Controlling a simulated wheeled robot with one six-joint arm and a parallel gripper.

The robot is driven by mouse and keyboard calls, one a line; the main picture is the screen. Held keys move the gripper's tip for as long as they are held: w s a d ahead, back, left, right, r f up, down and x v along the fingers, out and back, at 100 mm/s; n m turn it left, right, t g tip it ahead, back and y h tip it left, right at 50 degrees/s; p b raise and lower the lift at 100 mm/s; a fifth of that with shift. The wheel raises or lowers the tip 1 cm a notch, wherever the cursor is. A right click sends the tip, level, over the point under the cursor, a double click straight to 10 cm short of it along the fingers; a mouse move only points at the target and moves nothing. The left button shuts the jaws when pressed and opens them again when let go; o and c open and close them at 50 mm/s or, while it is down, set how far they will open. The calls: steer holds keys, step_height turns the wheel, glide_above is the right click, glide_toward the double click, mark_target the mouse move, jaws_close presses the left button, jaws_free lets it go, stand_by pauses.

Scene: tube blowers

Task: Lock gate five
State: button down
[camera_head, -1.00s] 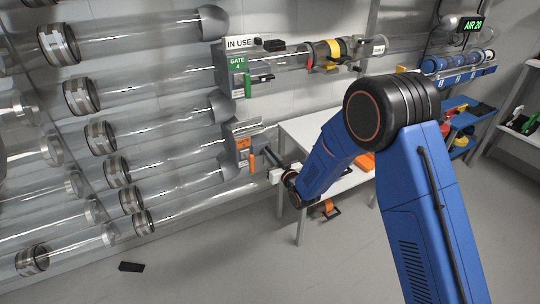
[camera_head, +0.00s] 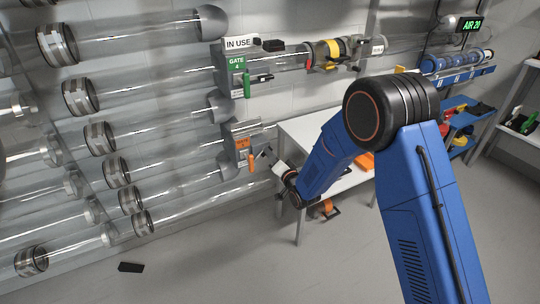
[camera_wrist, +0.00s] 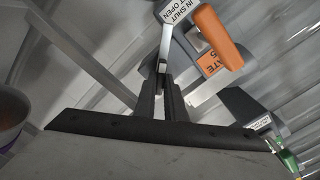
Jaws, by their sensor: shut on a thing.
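Gate five is a grey box with an orange tag (camera_head: 242,143) in the head view, on the lower glass tube. Its orange handle (camera_wrist: 218,38) shows large at the top of the wrist view, beside its orange tag (camera_wrist: 210,63).
Gate four, with a green tag (camera_head: 237,63) and an "IN USE" sign (camera_head: 239,43), is directly above. A white table (camera_head: 345,183) stands behind my arm. Several clear tubes run along the wall at left. A black piece (camera_head: 131,267) lies on otherwise open floor.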

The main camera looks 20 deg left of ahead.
steer(key=shift+f+m, duration=0.2)
steer(key=shift+m, duration=3.6)
steer(key=shift+d, duration=0.1)
steer(key=c, duration=1.8)
jaws_free()
steer(key=v, duration=1.7)
steer(key=shift+s+d, duration=0.1)
steer(key=shift+s, duration=0.05)
